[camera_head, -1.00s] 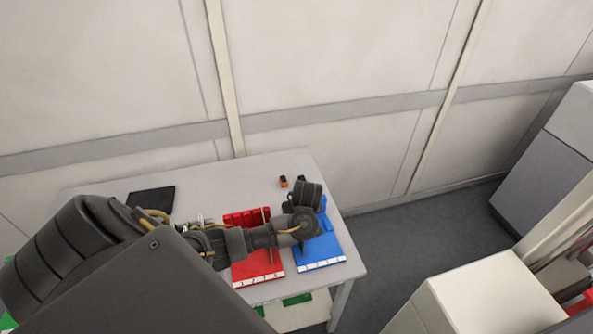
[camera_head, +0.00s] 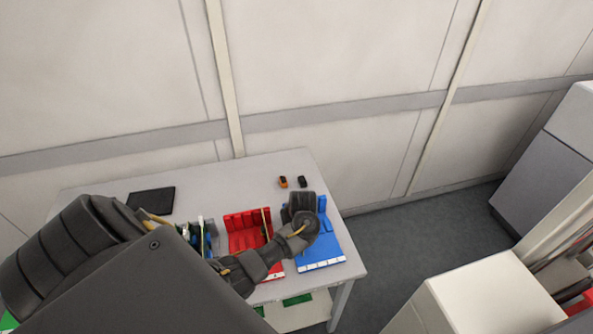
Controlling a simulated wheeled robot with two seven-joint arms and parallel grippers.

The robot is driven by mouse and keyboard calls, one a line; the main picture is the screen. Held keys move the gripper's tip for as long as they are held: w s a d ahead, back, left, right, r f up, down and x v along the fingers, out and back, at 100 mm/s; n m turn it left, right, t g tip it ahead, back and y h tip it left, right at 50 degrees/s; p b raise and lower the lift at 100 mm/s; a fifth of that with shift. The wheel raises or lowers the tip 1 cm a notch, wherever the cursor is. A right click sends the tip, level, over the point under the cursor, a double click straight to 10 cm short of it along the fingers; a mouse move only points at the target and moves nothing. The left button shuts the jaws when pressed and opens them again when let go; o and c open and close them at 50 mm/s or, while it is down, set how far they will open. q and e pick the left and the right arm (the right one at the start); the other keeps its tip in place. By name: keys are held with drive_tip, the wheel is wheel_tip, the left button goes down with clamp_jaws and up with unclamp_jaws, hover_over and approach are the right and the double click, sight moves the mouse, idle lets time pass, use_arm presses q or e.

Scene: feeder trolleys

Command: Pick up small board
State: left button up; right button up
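My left arm comes in from the left across the table, and its wrist end is over the blue holder (camera_head: 322,252). The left gripper (camera_head: 299,203) is a dark shape at the holder's back left; its fingers cannot be made out. A thin upright brownish strip (camera_head: 266,223), perhaps a small board, stands in the red holder (camera_head: 240,238) left of the wrist. My forearm hides part of the red holder. My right gripper is not in view.
The grey table (camera_head: 230,172) also bears a black flat pad (camera_head: 151,201), a small orange-and-black item (camera_head: 283,182) and a small black item (camera_head: 302,182). Green, blue and white parts (camera_head: 208,234) show behind my arm. A white box (camera_head: 475,290) stands at lower right.

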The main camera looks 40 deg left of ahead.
use_arm(q)
drive_tip(key=shift+f, duration=0.2)
idle(0.6)
clamp_jaws()
